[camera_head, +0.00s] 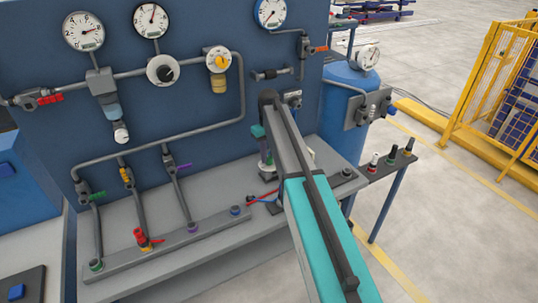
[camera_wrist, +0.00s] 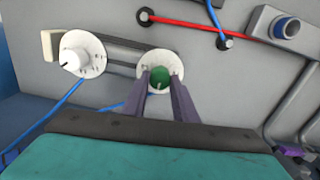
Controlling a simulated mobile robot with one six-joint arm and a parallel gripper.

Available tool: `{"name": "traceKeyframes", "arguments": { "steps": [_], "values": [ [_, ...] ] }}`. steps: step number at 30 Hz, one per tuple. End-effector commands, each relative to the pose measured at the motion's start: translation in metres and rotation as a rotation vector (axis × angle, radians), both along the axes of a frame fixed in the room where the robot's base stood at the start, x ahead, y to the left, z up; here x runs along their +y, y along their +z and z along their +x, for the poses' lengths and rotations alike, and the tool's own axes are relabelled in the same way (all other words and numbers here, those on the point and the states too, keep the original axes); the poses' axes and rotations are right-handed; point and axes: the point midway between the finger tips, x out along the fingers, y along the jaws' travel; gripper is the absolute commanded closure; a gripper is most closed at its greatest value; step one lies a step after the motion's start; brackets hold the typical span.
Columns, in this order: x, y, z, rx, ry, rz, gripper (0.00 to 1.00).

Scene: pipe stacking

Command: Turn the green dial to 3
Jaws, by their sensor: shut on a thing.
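The green dial (camera_wrist: 160,77) shows in the wrist view as a round green knob on a white round scale plate (camera_wrist: 163,56). A small light mark shows at the knob's lower edge. The numbers on the plate are too small to read. My gripper (camera_wrist: 160,80) has its two dark fingers on either side of the green knob and is shut on it.
A white dial (camera_wrist: 73,58) stands left of the green one. A red tube (camera_wrist: 190,25) and a blue cable (camera_wrist: 50,112) run close by. The head view shows a panel with gauges (camera_head: 84,31), a black knob (camera_head: 163,70), several valves, and a blue tank (camera_head: 343,110) to the right.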

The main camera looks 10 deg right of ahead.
Motion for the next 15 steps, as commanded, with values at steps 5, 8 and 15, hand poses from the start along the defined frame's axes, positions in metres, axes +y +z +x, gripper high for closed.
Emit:
{"name": "traceKeyframes", "arguments": {
  "steps": [5,8,15],
  "values": [
    [0.0,0.0011,0.0008,-0.002,-0.001,0.0,0.61],
    [0.0,0.0008,0.0005,-0.002,-0.001,0.0,0.56],
    [-0.0003,0.0005,0.0003,-0.001,-0.002,0.0,0.56]
  ]
}}
